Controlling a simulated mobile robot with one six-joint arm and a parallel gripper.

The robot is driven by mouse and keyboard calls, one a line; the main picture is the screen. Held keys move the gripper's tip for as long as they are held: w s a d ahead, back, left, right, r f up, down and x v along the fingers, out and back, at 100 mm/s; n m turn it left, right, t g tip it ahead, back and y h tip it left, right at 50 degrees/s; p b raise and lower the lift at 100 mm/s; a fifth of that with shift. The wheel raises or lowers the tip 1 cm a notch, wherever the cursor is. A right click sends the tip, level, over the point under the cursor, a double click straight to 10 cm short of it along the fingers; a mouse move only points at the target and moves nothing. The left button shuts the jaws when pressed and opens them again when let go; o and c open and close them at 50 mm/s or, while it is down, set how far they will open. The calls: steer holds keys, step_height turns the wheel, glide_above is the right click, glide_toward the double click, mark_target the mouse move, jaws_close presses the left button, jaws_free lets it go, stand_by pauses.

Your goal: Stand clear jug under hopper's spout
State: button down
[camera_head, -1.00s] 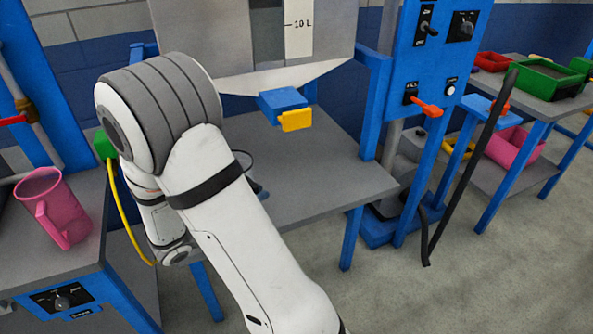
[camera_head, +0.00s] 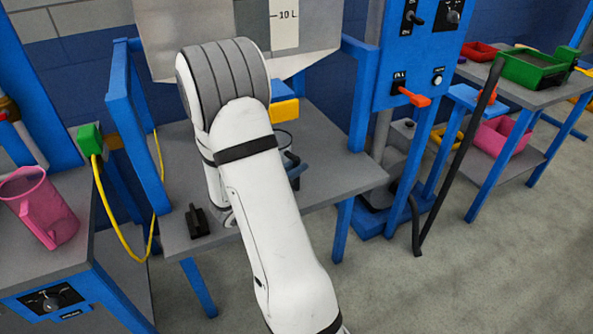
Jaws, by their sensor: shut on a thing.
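The grey hopper (camera_head: 318,30) with a 10 L mark hangs over a grey table (camera_head: 335,165). Its blue spout (camera_head: 281,91) with a yellow front piece (camera_head: 285,111) points down, partly covered by my arm. Only the dark rim and a bit of the right side of the clear jug (camera_head: 284,139) show, just right of my arm and below the spout in the picture. Whether it touches the table or stands exactly under the spout I cannot tell. My gripper is mostly hidden behind my arm, at the jug, which has moved along with it.
A black block-like object (camera_head: 197,221) sits at the table's front left. Blue frame posts (camera_head: 127,135) and a yellow cable (camera_head: 112,215) stand left. A pink jug (camera_head: 42,208) is on the left bench. A black lever (camera_head: 455,155) and orange-handled control panel (camera_head: 410,97) are right.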

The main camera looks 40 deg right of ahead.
steer(key=shift+f, duration=0.45)
steer(key=shift+f, duration=0.15)
steer(key=c, duration=1.4)
jaws_free()
